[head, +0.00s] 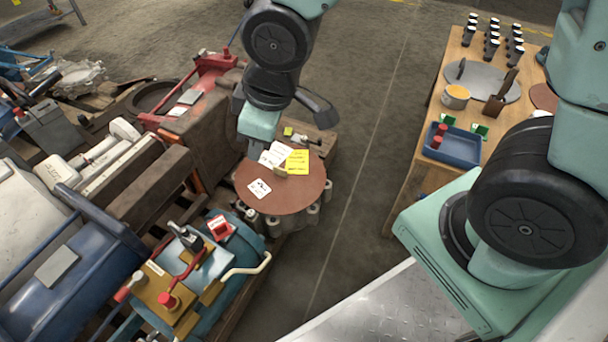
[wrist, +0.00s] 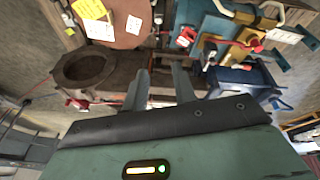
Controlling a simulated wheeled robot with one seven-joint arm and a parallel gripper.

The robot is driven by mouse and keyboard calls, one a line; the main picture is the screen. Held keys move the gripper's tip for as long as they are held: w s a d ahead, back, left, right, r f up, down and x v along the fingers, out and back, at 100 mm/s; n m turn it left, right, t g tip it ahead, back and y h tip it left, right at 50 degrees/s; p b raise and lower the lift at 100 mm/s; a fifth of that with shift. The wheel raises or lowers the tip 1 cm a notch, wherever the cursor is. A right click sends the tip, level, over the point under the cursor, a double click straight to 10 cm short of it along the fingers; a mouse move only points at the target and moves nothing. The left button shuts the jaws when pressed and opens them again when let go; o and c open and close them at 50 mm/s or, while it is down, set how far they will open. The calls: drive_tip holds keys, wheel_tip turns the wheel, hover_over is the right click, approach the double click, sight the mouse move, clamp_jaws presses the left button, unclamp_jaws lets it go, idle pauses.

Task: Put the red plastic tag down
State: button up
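A red plastic tag (head: 220,227) with a pale label lies on the top of a teal machine (head: 236,262), near its upper end. In the wrist view the red tag (wrist: 187,37) shows at the upper middle, on the same machine, beyond my fingers. My gripper (wrist: 160,70) is open. Its two grey fingers stand apart with nothing visible between them, and the tag is clear of them. In the head view my wrist hangs by the round brown disc and my fingertips cannot be made out.
The brown disc (head: 285,204) carries white and yellow papers. A brown cast housing (head: 215,125) and red-handled valves (head: 168,300) stand close by. A wooden table (head: 410,172) with a blue tray (head: 465,152) is at the right. Bare floor (head: 365,130) lies between.

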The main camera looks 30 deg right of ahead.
drive_tip(key=s+r+m+g+h, duration=0.1)
drive_tip(key=s+r+m+g, duration=0.1)
drive_tip(key=s, duration=1.1)
wheel_tip(320, 180, up, 2)
drive_tip(key=shift+s+d+g, duration=0.3)
drive_tip(key=shift+s+g, duration=0.1)
drive_tip(key=shift+g, duration=0.1)
wheel_tip(320, 180, up, 40)
drive_tip(key=p, duration=3.9)
drive_tip(key=shift+f+p, duration=0.15)
drive_tip(key=shift+p, duration=0.2)
